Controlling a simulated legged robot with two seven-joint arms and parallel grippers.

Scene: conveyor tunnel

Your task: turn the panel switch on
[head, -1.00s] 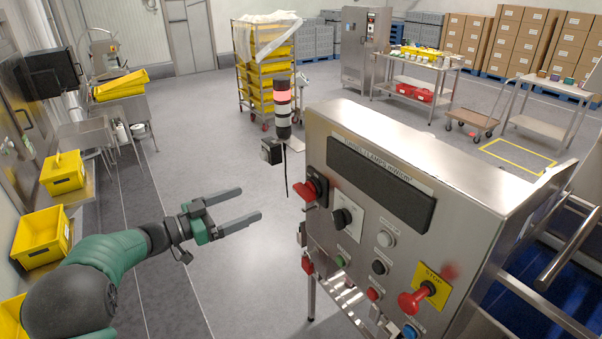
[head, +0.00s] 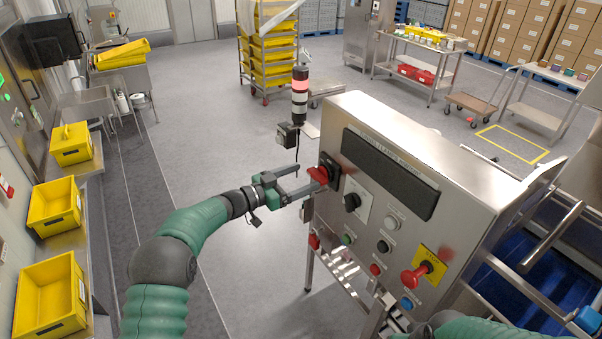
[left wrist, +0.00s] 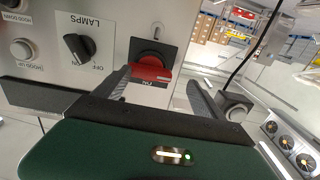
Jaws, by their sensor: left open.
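The control panel (head: 385,215) stands at the right of the head view. Near its upper left edge is a red rotary switch handle (head: 318,174) on a black plate; the handle also shows in the left wrist view (left wrist: 151,69), lying across the picture. My left gripper (head: 308,178) is open, its fingertips close to the red handle. In the left wrist view, one finger is at the handle's left end and the other is to its right. I cannot tell whether they touch it. My right gripper is out of view; only part of the right arm shows at the bottom.
A black LAMPS knob (head: 352,202) sits beside the red handle, also in the left wrist view (left wrist: 79,47). A red stop button (head: 415,276) is lower on the panel. A signal lamp (head: 300,95) stands behind the panel. Yellow crates (head: 55,205) line the left.

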